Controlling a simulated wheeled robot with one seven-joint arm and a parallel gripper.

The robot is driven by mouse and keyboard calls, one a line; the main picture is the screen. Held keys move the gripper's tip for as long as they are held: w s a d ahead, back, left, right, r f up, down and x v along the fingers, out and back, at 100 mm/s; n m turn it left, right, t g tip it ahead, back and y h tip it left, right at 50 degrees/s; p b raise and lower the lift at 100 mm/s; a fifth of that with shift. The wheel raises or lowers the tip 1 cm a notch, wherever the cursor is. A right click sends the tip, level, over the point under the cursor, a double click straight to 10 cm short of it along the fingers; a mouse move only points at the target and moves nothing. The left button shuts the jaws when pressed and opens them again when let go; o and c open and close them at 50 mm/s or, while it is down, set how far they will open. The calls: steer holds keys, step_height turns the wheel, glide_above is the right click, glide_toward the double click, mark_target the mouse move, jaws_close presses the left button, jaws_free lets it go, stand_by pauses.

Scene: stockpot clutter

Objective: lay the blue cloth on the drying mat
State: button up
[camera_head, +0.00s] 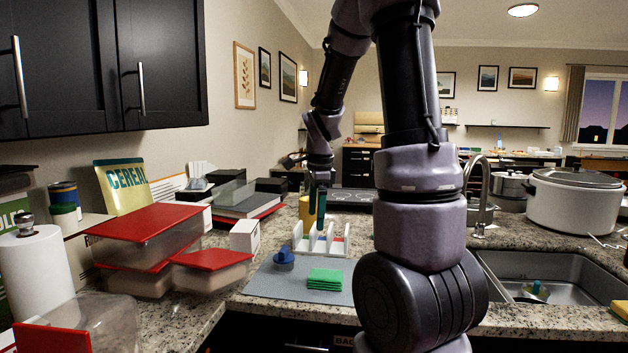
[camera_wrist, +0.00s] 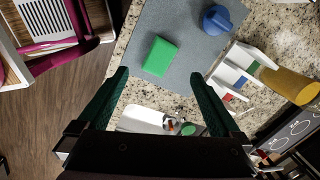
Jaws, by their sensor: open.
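The grey drying mat (camera_head: 262,282) lies flat on the counter; it also shows in the wrist view (camera_wrist: 192,62). A folded green cloth or sponge (camera_head: 326,279) lies on it, also in the wrist view (camera_wrist: 160,57). A small rounded blue thing (camera_head: 284,259) sits near the mat's edge, also in the wrist view (camera_wrist: 216,19); I cannot tell whether it is cloth. No flat blue cloth is clearly visible. My gripper (camera_head: 318,212) points down above the counter behind the mat. In the wrist view its green fingers (camera_wrist: 158,74) are apart and empty.
A white divided rack (camera_head: 321,241) stands behind the mat, with a yellow bottle (camera_head: 305,211) beyond it. Red-lidded containers (camera_head: 147,222) crowd the left. The sink (camera_head: 545,283) and a large stockpot (camera_head: 575,203) are at right. My arm hides part of the counter.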

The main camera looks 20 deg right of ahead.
steer(key=s+a+r+n+t+y, duration=0.1)
steer(key=s+a+r+n+t, duration=0.2)
steer(key=s+r+n, duration=0.5)
steer(key=s+a+r+n+t+y, duration=0.1)
steer(key=s+a+r+n+t, duration=0.1)
steer(key=s+a+r+n, duration=0.4)
steer(key=shift+s+r+n+t, duration=0.4)
steer(key=shift+s+r+n, duration=0.75)
steer(key=shift+s, duration=0.35)
steer(key=shift+d, duration=0.1)
